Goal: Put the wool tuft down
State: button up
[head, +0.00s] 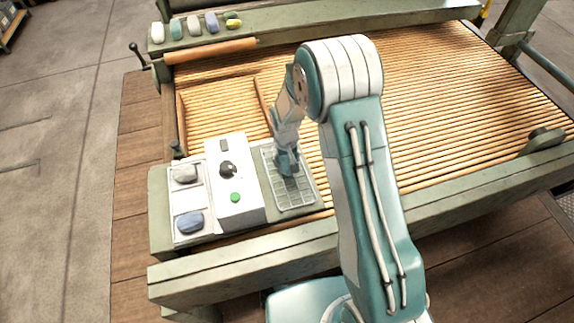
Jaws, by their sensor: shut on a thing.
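My gripper (288,171) points down over the wire-grid tray (302,198) at the front of the apron. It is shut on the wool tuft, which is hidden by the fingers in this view. I cannot tell whether the tuft touches the grid.
A white control box (232,209) with a black knob (228,169) and green button (236,197) stands between the trays. Several coloured tufts (193,26) sit on the back rail. A wooden roller (210,50) lies before them. The slatted bed (430,100) at right is clear.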

aim_at(286, 166)
jog(key=f, duration=0.3)
jog(key=shift+a+f, duration=0.15)
jog(key=shift+a, duration=0.1)
jog(key=shift+d, duration=0.1)
jog(key=o, duration=0.7)
jog(key=shift+d, duration=0.2)
jog(key=shift+a, duration=0.15)
notch_tip(286, 166, up, 12)
jog(key=shift+a+r, duration=0.1)
jog(key=shift+r, duration=0.05)
